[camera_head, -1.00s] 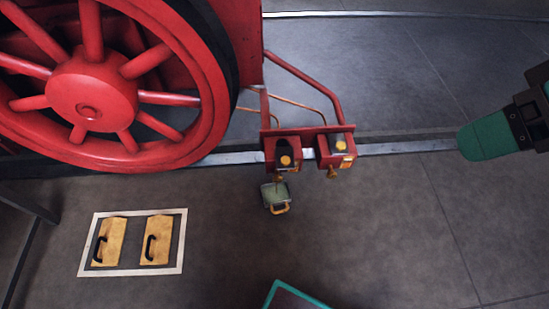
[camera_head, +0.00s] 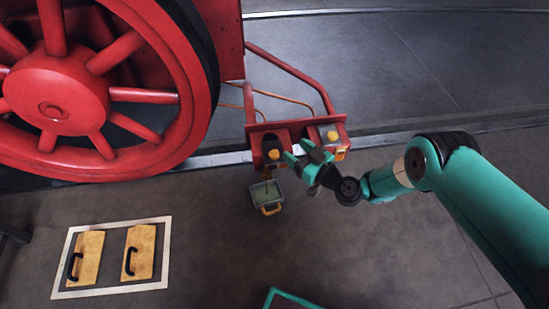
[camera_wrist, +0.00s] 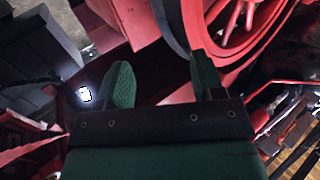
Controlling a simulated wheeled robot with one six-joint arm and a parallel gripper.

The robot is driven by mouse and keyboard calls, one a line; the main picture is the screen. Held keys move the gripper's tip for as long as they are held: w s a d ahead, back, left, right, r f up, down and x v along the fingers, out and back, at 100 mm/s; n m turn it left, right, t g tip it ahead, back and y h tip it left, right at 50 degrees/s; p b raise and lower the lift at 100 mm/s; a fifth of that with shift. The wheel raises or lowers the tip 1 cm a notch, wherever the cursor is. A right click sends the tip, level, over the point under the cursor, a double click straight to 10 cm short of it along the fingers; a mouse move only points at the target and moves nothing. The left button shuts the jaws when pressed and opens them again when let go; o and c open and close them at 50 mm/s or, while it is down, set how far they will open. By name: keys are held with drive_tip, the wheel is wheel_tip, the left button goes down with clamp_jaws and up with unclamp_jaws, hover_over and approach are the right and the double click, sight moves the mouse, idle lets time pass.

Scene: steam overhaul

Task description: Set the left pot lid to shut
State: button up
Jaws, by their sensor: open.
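A small container with a yellow handle (camera_head: 267,196) is below the left pot. A large red spoked wheel (camera_head: 55,95) fills the upper left. A white-framed panel with two yellow plates (camera_head: 112,220) lies on the floor.

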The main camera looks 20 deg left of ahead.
drive_tip(key=s+d+f+m+t+h+b, duration=0.1)
drive_tip(key=s+d+f+m+t, duration=0.3)
drive_tip(key=f, duration=0.7)
drive_tip(key=n+b, duration=0.2)
drive_tip(key=b, duration=2)
approach(277, 157)
drive_tip(key=x, duration=0.3)
drive_tip(key=shift+g, duration=0.3)
drive_tip(key=shift+b+x, duration=0.6)
drive_tip(key=shift+x, duration=3.8)
drive_tip(key=shift+c, duration=0.2)
